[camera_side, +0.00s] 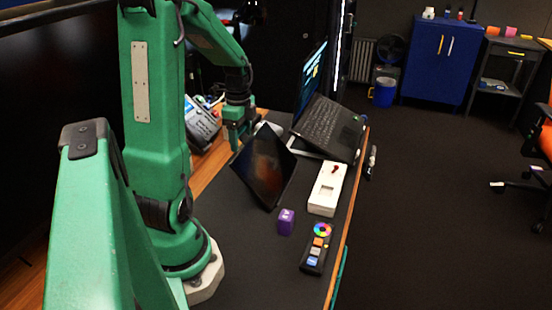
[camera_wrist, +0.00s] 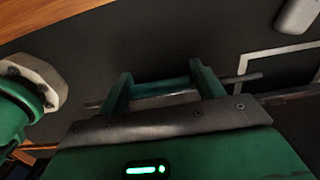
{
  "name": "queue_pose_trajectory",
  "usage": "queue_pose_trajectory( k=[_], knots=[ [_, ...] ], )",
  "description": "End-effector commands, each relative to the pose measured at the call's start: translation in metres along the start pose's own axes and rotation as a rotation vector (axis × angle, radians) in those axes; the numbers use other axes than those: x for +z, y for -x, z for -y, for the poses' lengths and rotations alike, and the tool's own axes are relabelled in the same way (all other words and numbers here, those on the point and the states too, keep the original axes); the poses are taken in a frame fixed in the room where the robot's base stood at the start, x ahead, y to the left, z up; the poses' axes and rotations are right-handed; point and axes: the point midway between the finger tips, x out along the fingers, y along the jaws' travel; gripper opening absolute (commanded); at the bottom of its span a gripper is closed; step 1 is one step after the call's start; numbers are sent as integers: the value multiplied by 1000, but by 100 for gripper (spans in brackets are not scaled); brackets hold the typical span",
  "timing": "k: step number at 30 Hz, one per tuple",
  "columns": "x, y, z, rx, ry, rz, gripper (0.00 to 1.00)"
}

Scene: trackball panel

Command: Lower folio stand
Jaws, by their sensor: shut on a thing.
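The folio stand (camera_side: 264,168) is a dark tablet-like panel, tilted up on the black desk in the side view, with a faint reddish sheen on its face. My gripper (camera_side: 238,135) is at its upper far edge, left of its top corner. In the wrist view my green fingers (camera_wrist: 163,88) are shut on the folio stand, whose thin grey edge (camera_wrist: 240,80) runs across behind them. The exact contact is hard to see in the side view, and the back of the folio is hidden there.
An open laptop (camera_side: 327,128) on a raised stand is close behind the folio. A white box (camera_side: 327,188) lies to its right. A purple cube (camera_side: 286,221) and a dark controller with a colour wheel (camera_side: 316,249) are nearer. Bare desk (camera_side: 250,245) lies in front.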

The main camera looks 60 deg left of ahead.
Motion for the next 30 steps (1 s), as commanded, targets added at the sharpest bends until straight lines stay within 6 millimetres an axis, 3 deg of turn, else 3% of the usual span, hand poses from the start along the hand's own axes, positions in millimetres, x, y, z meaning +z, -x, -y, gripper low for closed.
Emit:
queue_pose_trajectory(
  k=[15, 30],
  knots=[
    [34, -40, 0, 3, 2, 0, 26],
    [55, -82, -1, 3, -1, -1, 26]
  ],
)
